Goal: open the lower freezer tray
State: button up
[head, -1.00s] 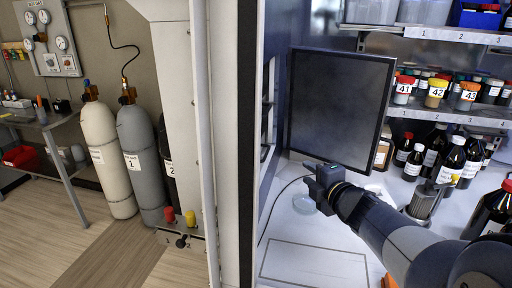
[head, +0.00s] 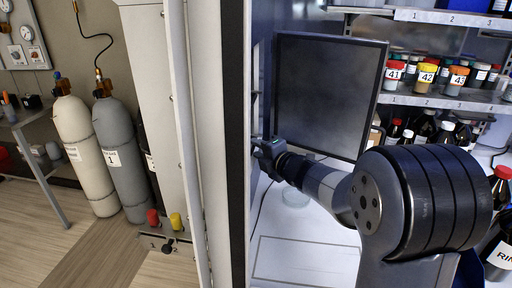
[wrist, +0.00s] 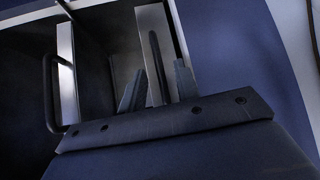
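In the wrist view two dark tray fronts with pale metal strips show. Each has a black bar handle: one at the left (wrist: 50,90), one in the middle (wrist: 156,62). My gripper (wrist: 157,85) is open, its two fingers on either side of the middle handle with gaps visible. I cannot tell whether they touch it, or from this tilted view which tray is the lower. In the head view my gripper (head: 268,150) is at the blue left wall, beside the edge of the dark framed panel (head: 325,95); the trays are mostly hidden there.
Shelves with labelled jars (head: 427,72) and several bottles stand at the right. The white worktop (head: 305,262) is clear at the front. A white post (head: 208,150) divides it from gas cylinders (head: 120,155) at the left.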

jog(key=shift+x, duration=0.8)
jog(key=shift+c, duration=0.2)
grip_shut()
